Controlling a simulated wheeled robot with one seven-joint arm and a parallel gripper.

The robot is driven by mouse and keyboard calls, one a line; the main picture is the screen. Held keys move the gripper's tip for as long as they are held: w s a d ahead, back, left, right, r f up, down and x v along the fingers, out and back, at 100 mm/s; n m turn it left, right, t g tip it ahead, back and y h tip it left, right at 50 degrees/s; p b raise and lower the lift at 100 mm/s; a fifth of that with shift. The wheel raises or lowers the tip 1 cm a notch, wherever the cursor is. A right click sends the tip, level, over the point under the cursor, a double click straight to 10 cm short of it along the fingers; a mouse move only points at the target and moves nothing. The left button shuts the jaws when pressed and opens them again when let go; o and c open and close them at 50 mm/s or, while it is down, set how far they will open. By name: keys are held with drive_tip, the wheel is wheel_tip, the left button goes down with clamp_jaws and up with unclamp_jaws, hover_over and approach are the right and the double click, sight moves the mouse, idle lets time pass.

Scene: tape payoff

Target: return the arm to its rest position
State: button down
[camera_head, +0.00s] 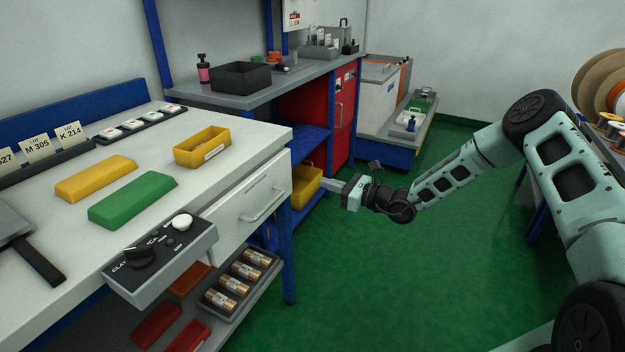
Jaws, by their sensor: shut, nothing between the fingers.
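My arm reaches in from the right edge, bent at its joints, in pale green and black. My gripper (328,187) is at the arm's left end, held over the green floor just right of the white bench's drawer front. It is shut with nothing in it. Its tip overlaps the yellow bin (305,196) on the blue shelf in the picture; I cannot tell whether they touch.
The white bench (235,140) carries a yellow tray (203,147), yellow and green blocks and a control box (160,257). The drawer handle (263,207) sticks out near my gripper. Spools (612,95) stand at the right. The floor (400,270) between is clear.

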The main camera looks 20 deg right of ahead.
drive_tip(key=v, duration=0.4)
drive_tip(key=s+a+r+n+g+y, duration=0.1)
drive_tip(key=s+a+r+n+g, duration=0.2)
drive_tip(key=s+a+n+g, duration=0.3)
drive_tip(key=s+a+r+n+g+y, duration=0.1)
drive_tip(key=s+a+r+n+g, duration=0.25)
drive_tip(key=a, duration=0.45)
drive_tip(key=s+a+r+n+g+h, duration=0.2)
drive_tip(key=s+a+n+g+h, duration=0.15)
drive_tip(key=s+n, duration=0.4)
drive_tip(key=s+a+r+n+g+h, duration=0.15)
drive_tip(key=s+a+n+g, duration=0.3)
drive_tip(key=s, duration=0.55)
drive_tip(key=s+d+r+n+t+h, duration=0.2)
drive_tip(key=s+d+n+h, duration=0.25)
drive_tip(key=s+n, duration=0.2)
drive_tip(key=s+d+r+n+t+h, duration=0.3)
drive_tip(key=s+n+h, duration=0.25)
drive_tip(key=s, duration=0.25)
wheel_tip(320, 180, up, 14)
drive_tip(key=n+p, duration=0.1)
drive_tip(key=p, duration=1.3)
drive_tip(key=shift+s+y, duration=0.25)
drive_tip(key=shift+y, duration=0.15)
